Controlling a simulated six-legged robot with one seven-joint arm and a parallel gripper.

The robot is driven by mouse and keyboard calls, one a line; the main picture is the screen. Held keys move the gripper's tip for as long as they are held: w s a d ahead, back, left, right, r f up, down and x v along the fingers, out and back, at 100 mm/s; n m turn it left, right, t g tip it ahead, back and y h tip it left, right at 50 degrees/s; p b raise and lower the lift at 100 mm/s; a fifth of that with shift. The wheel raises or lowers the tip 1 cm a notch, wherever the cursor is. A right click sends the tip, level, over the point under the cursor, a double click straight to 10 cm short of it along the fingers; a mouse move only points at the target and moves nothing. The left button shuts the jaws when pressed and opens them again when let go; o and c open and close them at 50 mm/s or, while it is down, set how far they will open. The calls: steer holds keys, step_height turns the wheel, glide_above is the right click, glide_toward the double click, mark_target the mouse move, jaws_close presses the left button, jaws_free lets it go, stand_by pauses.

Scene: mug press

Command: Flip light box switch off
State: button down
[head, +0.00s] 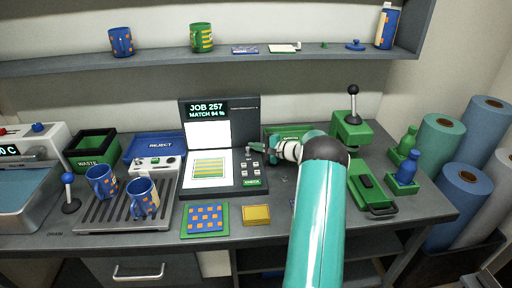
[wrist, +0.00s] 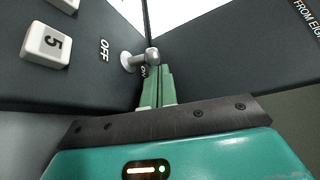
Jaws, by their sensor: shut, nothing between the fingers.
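The light box (head: 248,190) stands in the middle of the bench, its upright screen and flat panel glowing white. In the wrist view, its metal toggle switch (wrist: 140,60) sticks out of the dark face between an OFF label and a partly hidden ON label. The lever tip points away from OFF. My gripper (wrist: 158,70) is shut and empty, its green fingertips right beside the lever tip; I cannot tell whether they touch. In the head view, my gripper (head: 254,149) is at the right side of the light box, and the switch cannot be made out.
Numbered buttons (wrist: 46,45) sit close left of the switch. Two blue mugs (head: 143,198) stand on a drip tray at left. A green lever press (head: 351,125) stands right of my arm. A patterned coaster (head: 205,220) and yellow block (head: 256,215) lie in front.

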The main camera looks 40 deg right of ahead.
steer(key=shift+s+a+r+n+t, duration=0.15)
steer(key=shift+s+n+t, duration=0.1)
steer(key=shift+n+t, duration=0.5)
stand_by(0.4)
steer(key=shift+s+n, duration=0.15)
steer(key=shift+n, duration=0.2)
steer(key=shift+s+a+r, duration=0.1)
steer(key=shift+a+r, duration=0.05)
steer(key=shift+a, duration=0.05)
steer(key=shift+s+a, duration=0.15)
steer(key=shift+s, duration=0.05)
steer(key=v, duration=1.3)
steer(key=shift+s+d, duration=0.25)
steer(key=shift+s, duration=0.1)
